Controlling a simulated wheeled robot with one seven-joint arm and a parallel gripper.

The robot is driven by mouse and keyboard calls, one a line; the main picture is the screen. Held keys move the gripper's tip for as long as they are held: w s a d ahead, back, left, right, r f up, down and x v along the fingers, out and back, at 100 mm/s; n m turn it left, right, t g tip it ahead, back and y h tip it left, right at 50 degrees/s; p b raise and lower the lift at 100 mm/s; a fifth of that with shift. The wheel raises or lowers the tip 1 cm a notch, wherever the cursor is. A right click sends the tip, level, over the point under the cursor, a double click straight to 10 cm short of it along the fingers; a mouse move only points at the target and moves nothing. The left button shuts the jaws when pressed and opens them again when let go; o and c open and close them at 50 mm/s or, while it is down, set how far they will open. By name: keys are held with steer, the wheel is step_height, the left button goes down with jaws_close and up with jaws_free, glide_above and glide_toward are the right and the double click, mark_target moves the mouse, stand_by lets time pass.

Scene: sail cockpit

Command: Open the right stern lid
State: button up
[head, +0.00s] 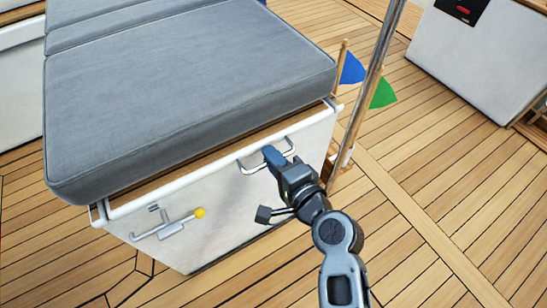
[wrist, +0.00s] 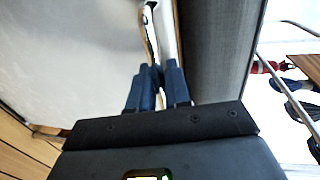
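A white locker (head: 225,215) under a grey cushion stands in the head view. Its lid edge (head: 190,165) shows as a wooden and white strip below the cushion and looks closed. A metal U-shaped handle (head: 247,169) sticks out at the upper right of the front face. My gripper (head: 271,156) is at the middle of this handle, its blue fingers across the bar. In the wrist view its fingers (wrist: 157,72) are close together at the bar, which they mostly hide. The gripper looks shut on the handle.
A latch with a yellow knob (head: 199,213) is on the front face, left of my gripper. A metal pole (head: 368,85) rises close to the right, with blue (head: 352,68) and green (head: 382,93) flags behind. The plank deck (head: 440,200) at right is clear.

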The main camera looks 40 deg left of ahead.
jaws_close()
steer(key=shift+r, duration=0.15)
